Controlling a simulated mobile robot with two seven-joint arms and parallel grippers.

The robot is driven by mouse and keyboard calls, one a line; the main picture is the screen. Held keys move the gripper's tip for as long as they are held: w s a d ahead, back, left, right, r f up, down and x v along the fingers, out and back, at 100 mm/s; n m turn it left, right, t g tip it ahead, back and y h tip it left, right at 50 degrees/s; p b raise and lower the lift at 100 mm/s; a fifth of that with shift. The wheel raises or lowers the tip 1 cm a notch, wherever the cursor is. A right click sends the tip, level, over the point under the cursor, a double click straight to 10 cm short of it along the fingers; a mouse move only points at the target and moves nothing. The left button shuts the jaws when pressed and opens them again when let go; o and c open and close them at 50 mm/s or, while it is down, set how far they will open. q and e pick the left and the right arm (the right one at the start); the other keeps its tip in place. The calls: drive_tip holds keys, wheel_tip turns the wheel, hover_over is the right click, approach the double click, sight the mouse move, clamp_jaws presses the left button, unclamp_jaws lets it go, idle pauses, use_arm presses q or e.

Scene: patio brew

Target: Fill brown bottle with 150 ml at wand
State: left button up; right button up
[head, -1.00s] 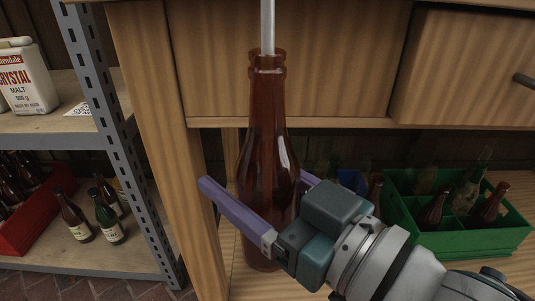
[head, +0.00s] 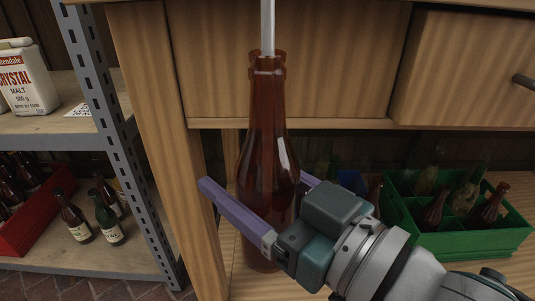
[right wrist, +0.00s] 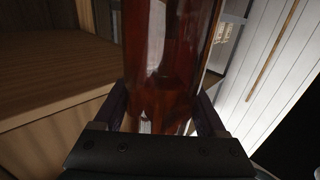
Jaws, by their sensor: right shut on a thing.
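The brown bottle (head: 266,150) stands upright in the middle of the head view, its mouth at the lower end of the grey wand (head: 267,28). The wand's tip reaches the bottle's mouth; how far it goes in I cannot tell. My right gripper (head: 256,205) is shut on the brown bottle's lower body, one purple finger in front and one behind. The bottle also fills the middle of the right wrist view (right wrist: 170,60), between the fingers. The liquid level inside the bottle cannot be made out. My left gripper is not in view.
A green crate (head: 470,243) with several bottles sits on the lower shelf at right. At left, a metal rack (head: 103,110) holds a malt container (head: 27,80), a red crate (head: 30,228) and loose bottles. A wooden cabinet front (head: 290,70) is close behind the bottle.

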idle(0.3)
drive_tip(key=shift+f+b, duration=0.45)
drive_tip(key=shift+f, duration=0.05)
idle(0.4)
wheel_tip(320, 180, down, 24)
drive_tip(key=b, duration=2)
drive_tip(key=shift+b, duration=0.4)
idle(0.4)
